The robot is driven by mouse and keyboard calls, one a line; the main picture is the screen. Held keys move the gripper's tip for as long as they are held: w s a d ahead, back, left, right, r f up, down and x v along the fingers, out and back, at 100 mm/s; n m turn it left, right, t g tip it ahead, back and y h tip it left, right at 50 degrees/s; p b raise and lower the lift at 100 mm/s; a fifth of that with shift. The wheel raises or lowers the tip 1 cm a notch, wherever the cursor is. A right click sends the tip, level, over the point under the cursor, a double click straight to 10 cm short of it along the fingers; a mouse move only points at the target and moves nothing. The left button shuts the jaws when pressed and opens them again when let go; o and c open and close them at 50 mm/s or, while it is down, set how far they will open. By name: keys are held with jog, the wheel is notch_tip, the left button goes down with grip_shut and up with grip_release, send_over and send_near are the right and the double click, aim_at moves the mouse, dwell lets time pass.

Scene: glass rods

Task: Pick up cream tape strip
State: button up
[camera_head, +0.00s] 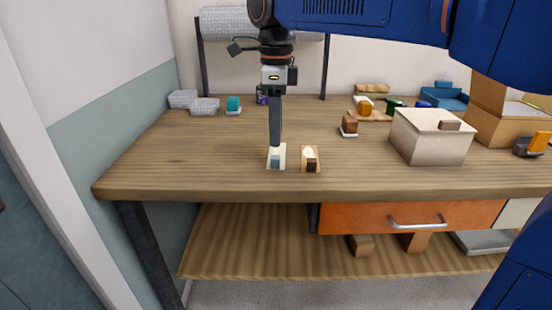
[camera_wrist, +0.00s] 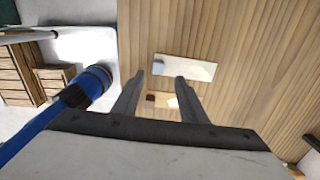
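A pale cream strip (camera_head: 282,152) lies flat near the front edge of the wooden table, with a small grey-blue block (camera_head: 275,162) at its near end. In the wrist view the strip (camera_wrist: 192,69) lies just beyond the fingertips, with the grey-blue block at its left end. My gripper (camera_wrist: 160,80) points down with its two fingers apart and nothing held between their tips. In the head view my gripper (camera_head: 275,146) is over the strip's far part; the fingers overlap there, and I cannot tell whether they touch it.
A tan card (camera_head: 317,167) with a dark brown block and a whitish piece lies close to the strip's right. A cream box (camera_head: 432,142) and a cardboard box (camera_head: 502,125) stand at right. Clear trays (camera_head: 204,107) stand at back left. The left table surface is clear.

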aim_at(276, 157)
jog(key=shift+s+f, duration=0.2)
jog(key=shift+f, duration=3.4)
jog(key=shift+c, duration=0.6)
grip_shut()
